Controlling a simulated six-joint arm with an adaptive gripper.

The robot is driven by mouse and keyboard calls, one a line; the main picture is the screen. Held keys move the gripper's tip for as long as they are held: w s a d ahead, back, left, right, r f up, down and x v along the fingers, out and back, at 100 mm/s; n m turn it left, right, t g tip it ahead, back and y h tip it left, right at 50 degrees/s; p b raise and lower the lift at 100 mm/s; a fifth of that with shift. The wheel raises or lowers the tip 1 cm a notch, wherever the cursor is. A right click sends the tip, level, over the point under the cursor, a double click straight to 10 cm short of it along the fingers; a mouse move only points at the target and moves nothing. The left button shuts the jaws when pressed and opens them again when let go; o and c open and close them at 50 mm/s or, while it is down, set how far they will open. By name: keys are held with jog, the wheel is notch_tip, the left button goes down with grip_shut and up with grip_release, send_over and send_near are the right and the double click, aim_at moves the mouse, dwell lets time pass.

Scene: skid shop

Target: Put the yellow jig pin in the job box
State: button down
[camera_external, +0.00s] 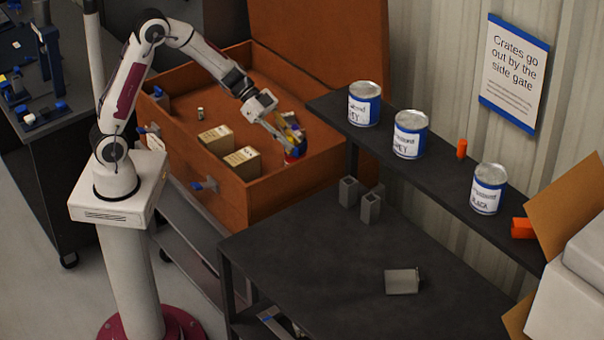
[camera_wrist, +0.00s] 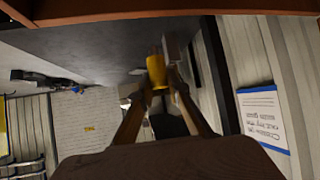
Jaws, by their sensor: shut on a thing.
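The yellow jig pin shows in the wrist view (camera_wrist: 156,70) as a yellow cylinder between the fingertips of my gripper (camera_wrist: 157,92). In the external view, my gripper (camera_external: 287,134) reaches over the right part of the job box and is shut on the pin; the fingers partly hide the pin there. The job box (camera_external: 225,188) is a large orange-brown chest with its lid raised at the back. I cannot tell whether the pin touches anything below it.
Inside the job box are two small cartons (camera_external: 242,162), a small metal cylinder (camera_external: 200,113) and a blue-and-red item (camera_external: 297,152) by my gripper. A dark shelf (camera_external: 450,172) with paint cans (camera_external: 410,135) stands to the right, above a dark table (camera_external: 330,270) holding grey blocks (camera_external: 370,207).

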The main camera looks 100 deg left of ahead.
jog(key=s+a+f, duration=0.3)
jog(key=s+f, duration=0.3)
jog(key=f, duration=0.1)
jog(key=shift+s+a+f+m+h, duration=0.15)
jog(key=shift+s+m+h, duration=0.15)
jog(key=shift+s+m, duration=0.1)
dwell(0.6)
jog(key=shift+f, duration=2.9)
jog(key=shift+f, duration=0.1)
jog(key=shift+f, duration=1.95)
jog(key=shift+f, duration=0.15)
